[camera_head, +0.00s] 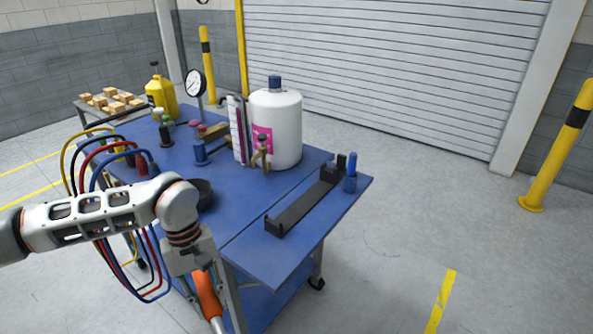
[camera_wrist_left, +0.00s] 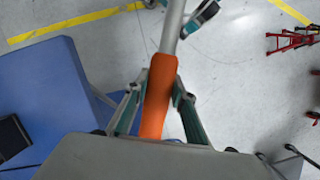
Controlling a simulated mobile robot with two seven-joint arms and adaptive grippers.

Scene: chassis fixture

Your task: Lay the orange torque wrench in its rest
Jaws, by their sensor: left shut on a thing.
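The orange torque wrench (camera_head: 208,294) has an orange grip and a grey metal shaft. My left gripper (camera_head: 196,272) is shut on its orange grip, in front of the blue table's near edge and to the left of the rest. In the left wrist view the orange grip (camera_wrist_left: 158,95) sits between the two fingers of the left gripper (camera_wrist_left: 157,100), with the shaft running up the picture. The black rest (camera_head: 305,205) is a long narrow tray with raised ends on the table's front right part, and it is empty.
The blue table (camera_head: 250,262) also bears a white tank (camera_head: 285,130), a gauge (camera_head: 195,84), a yellow jug (camera_head: 160,92), small bottles and a black bowl. Coloured hoses (camera_head: 95,165) hang at its left. The floor to the right is clear up to a yellow post (camera_head: 560,150).

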